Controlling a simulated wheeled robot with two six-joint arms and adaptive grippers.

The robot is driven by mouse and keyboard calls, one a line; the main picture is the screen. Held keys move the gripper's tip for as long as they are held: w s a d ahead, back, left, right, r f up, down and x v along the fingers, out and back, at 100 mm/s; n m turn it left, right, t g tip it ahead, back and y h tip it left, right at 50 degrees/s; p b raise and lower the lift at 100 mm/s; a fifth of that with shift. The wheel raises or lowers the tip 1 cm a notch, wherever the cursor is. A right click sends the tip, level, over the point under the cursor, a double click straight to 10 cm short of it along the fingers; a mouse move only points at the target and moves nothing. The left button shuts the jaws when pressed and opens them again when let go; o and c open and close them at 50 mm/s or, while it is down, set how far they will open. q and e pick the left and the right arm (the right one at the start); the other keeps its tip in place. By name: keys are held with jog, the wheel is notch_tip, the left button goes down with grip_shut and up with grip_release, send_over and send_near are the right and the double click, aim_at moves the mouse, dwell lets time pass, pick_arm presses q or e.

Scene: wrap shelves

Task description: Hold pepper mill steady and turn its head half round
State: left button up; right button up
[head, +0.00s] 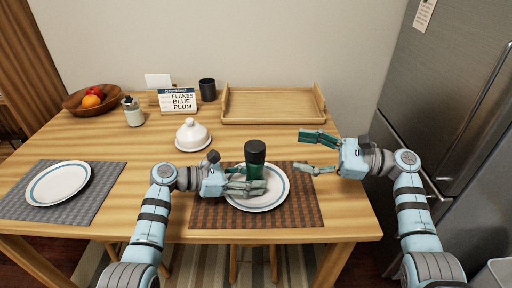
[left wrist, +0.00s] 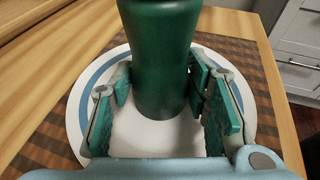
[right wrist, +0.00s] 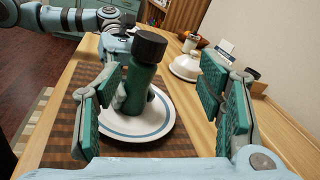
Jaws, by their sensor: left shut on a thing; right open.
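The pepper mill (head: 255,160) has a green body and a black head. It stands upright on a white plate with a blue rim (head: 272,203). My left gripper (head: 250,187) is shut on the lower part of its green body, which fills the upper middle of the left wrist view (left wrist: 160,60). My right gripper (head: 308,153) is open and empty, to the right of the mill and apart from it. In the right wrist view the mill's black head (right wrist: 149,46) shows between and beyond the open fingers.
The plate lies on a brown checked mat (head: 300,228). A white domed dish (head: 193,137) stands behind to the left. A wooden tray (head: 273,120), a dark cup (head: 207,90), a menu sign (head: 178,100), a jar (head: 132,112) and a fruit bowl (head: 74,103) stand further back. A fridge (head: 445,90) is right.

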aim_at(255, 146)
jog(key=a+m, duration=0.1)
jog(key=a, duration=0.3)
jog(key=w+a+m, duration=0.1)
jog(key=a, duration=0.3)
jog(key=a+m, duration=0.1)
jog(key=a, duration=0.3)
jog(key=shift+w+g, duration=0.3)
jog(key=c, duration=1.2)
